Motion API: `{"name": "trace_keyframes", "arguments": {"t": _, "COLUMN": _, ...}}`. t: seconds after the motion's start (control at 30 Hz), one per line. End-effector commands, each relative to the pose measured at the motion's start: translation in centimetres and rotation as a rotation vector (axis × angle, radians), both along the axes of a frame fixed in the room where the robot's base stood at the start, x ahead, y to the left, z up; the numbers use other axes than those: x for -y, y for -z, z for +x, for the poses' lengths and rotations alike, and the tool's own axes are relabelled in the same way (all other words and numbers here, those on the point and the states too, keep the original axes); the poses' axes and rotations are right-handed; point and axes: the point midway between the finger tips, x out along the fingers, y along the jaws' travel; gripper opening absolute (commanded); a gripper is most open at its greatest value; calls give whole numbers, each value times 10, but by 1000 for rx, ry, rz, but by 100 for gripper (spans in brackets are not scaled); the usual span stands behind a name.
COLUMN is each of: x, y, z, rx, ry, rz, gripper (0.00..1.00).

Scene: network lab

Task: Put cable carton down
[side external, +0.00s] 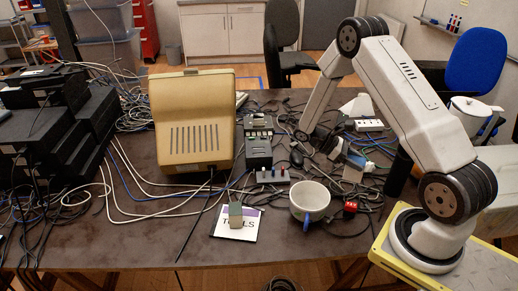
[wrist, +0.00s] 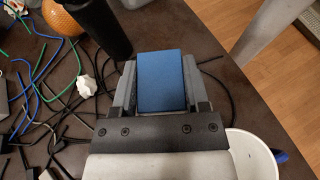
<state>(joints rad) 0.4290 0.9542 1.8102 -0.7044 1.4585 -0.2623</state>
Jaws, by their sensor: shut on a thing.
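In the wrist view my gripper (wrist: 160,85) is shut on a box with a plain blue face, which I take as the cable carton (wrist: 162,78). A grey finger lies along each side of it. My gripper is partly lost in the clutter there. I cannot tell whether the carton touches the table.
A white mug (side external: 311,199) with a blue handle stands near the carton; its rim shows in the wrist view (wrist: 250,150). A black cylinder (wrist: 100,26) and orange ball (wrist: 65,15) are close by. A small block (side external: 236,215) stands on a "TOOLS" card (side external: 243,233). Bare table lies front left.

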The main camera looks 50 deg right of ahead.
Motion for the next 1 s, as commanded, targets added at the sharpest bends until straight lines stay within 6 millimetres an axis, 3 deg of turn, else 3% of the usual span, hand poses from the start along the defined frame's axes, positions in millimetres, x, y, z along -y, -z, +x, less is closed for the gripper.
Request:
{"name": "trace_keyframes", "arguments": {"t": 0.6, "x": 115, "y": -34, "z": 0, "rx": 1, "ry": -527, "rz": -2, "gripper": 0}}
{"name": "trace_keyframes", "arguments": {"t": 1.0, "x": 161, "y": -53, "z": 10, "rx": 1, "ry": -772, "rz": -2, "gripper": 0}}
